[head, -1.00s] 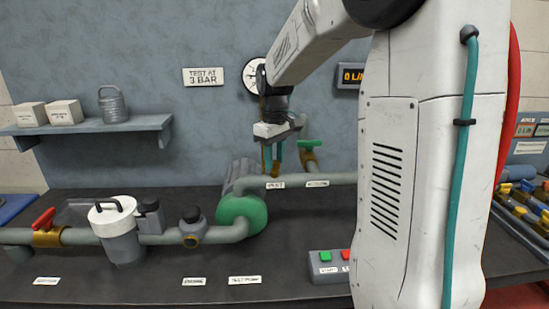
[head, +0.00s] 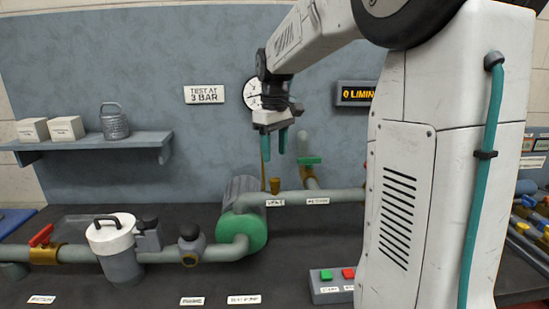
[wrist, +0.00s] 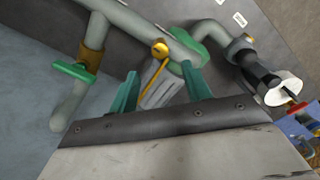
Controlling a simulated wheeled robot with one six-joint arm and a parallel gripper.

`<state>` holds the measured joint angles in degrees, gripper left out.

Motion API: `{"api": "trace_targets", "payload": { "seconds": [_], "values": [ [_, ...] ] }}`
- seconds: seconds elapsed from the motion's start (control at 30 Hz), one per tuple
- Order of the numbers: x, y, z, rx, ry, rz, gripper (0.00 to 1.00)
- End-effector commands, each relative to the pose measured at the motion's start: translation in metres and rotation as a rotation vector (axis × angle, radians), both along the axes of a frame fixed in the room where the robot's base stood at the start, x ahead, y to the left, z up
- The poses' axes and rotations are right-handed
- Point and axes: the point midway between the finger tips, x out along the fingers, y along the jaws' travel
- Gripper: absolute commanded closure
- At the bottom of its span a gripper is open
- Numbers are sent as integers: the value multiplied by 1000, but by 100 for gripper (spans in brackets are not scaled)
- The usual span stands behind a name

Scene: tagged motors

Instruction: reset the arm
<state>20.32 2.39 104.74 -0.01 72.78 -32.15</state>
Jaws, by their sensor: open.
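My gripper (head: 276,146) hangs from my arm in the head view, its two teal fingers pointing down and apart with nothing between them. It is above the grey pipe and the green-ended pump (head: 243,222), clear of both. In the wrist view my gripper (wrist: 161,85) shows both teal fingers spread. Beyond them are a brass fitting with a yellow lever (wrist: 158,52) and the pump's grey body. The fingers look apart from these parts.
A green-handled valve (head: 309,161) stands right of my gripper. A round gauge (head: 255,93) is on the wall behind. A white-lidded canister (head: 111,235), red-handled valve (head: 41,237) and button box (head: 333,283) are on the bench. A shelf (head: 95,143) is at left.

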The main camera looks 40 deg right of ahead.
Motion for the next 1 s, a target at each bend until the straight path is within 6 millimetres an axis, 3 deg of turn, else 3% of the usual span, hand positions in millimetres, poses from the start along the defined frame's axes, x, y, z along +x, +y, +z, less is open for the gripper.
{"api": "trace_targets", "payload": {
  "seconds": [0.63,0.73,1.0],
  "values": [
    [-1,0,-3,1,4,-61,51],
    [-25,10,-23,13,46,-156,51],
    [-114,75,-33,6,56,-289,51]
  ]
}}
